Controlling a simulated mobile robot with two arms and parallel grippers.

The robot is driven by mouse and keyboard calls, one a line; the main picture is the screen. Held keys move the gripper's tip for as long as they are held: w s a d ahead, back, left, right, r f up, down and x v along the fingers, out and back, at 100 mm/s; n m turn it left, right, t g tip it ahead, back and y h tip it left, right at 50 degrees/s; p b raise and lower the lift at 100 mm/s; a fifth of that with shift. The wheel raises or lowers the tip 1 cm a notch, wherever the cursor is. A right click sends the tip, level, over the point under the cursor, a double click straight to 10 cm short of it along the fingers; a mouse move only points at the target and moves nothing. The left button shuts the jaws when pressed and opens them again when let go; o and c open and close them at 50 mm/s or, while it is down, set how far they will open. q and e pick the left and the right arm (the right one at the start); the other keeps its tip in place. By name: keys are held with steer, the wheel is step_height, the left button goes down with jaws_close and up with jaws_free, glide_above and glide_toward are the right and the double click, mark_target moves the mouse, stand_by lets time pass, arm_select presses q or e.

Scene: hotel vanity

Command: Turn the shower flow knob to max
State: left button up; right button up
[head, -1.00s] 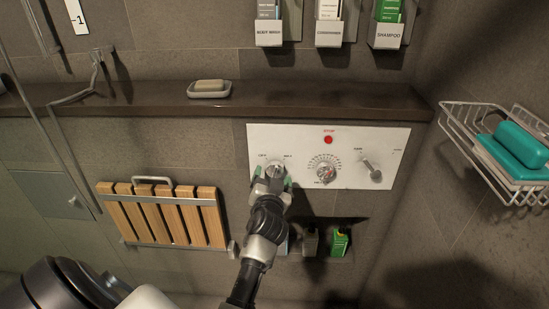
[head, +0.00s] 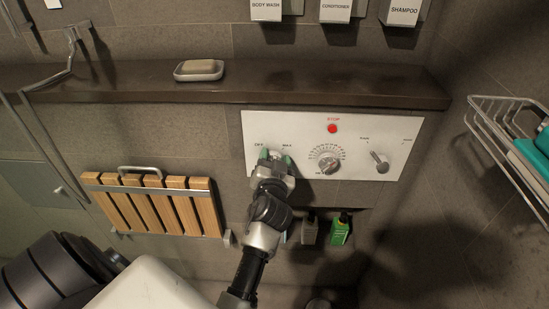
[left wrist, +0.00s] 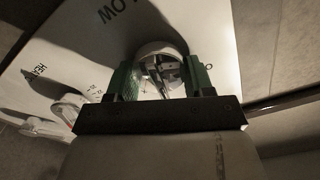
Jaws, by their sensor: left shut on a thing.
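The white control panel (head: 222,128) is on the tiled wall below the dark ledge. Its left knob, the flow knob (left wrist: 160,62), is round and silver, with OFF and MAX printed above it in the head view. My left gripper (head: 274,156) reaches up from below and is shut on this knob, its green finger pads on either side. The gripper hides most of the knob in the head view, so I cannot tell its pointer's position. In the left wrist view the knob sits between the pads, near partly readable flow lettering. My right gripper is not in view.
A round temperature dial (head: 328,162), a lever knob (head: 380,162) and a red stop button (head: 332,128) share the panel. A wooden folding seat (head: 155,205) is left of my arm. Bottles, including a green one (head: 340,230), stand below the panel. A wire basket (head: 505,140) hangs at right.

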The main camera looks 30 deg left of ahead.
arm_select(q)
steer(key=shift+s+d+f+m, duration=0.15)
steer(key=shift+f+m, duration=0.15)
steer(key=shift+m, duration=0.8)
steer(key=shift+m+p, duration=0.45)
steer(key=shift+m, duration=0.25)
steer(key=shift+m+p, duration=0.3)
steer(key=shift+m, duration=1.1)
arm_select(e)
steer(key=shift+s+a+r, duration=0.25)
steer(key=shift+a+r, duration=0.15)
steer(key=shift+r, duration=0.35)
arm_select(q)
steer(key=o, duration=0.9)
steer(key=shift+s+a+r, duration=0.1)
steer(key=shift+s+a, duration=0.05)
steer(key=shift+a, duration=0.1)
steer(key=shift+d, duration=0.1)
